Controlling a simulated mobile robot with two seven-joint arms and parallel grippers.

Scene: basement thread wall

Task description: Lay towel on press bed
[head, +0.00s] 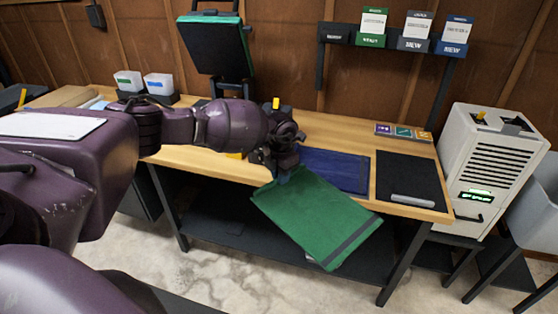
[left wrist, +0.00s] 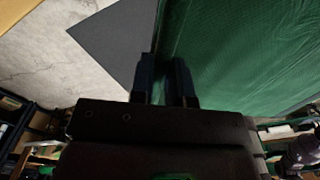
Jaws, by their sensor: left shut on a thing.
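A green towel (head: 318,215) with a dark stripe near its lower end hangs at a slant in front of the table's front edge. My left gripper (head: 287,174) is shut on the towel's upper left corner. In the left wrist view the gripper (left wrist: 167,68) has its fingers at the edge of the green cloth (left wrist: 240,60). A black press-like device (head: 216,48) with a teal top edge stands at the back of the table; I cannot tell if it is the press bed. My right gripper is not in view.
The wooden table (head: 335,128) holds a dark blue cloth or mat (head: 335,168), a black pad (head: 408,175) with a grey bar, and two white bins (head: 160,84). A grey-white vented machine (head: 490,165) stands at the right. Labelled holders (head: 370,40) rise behind.

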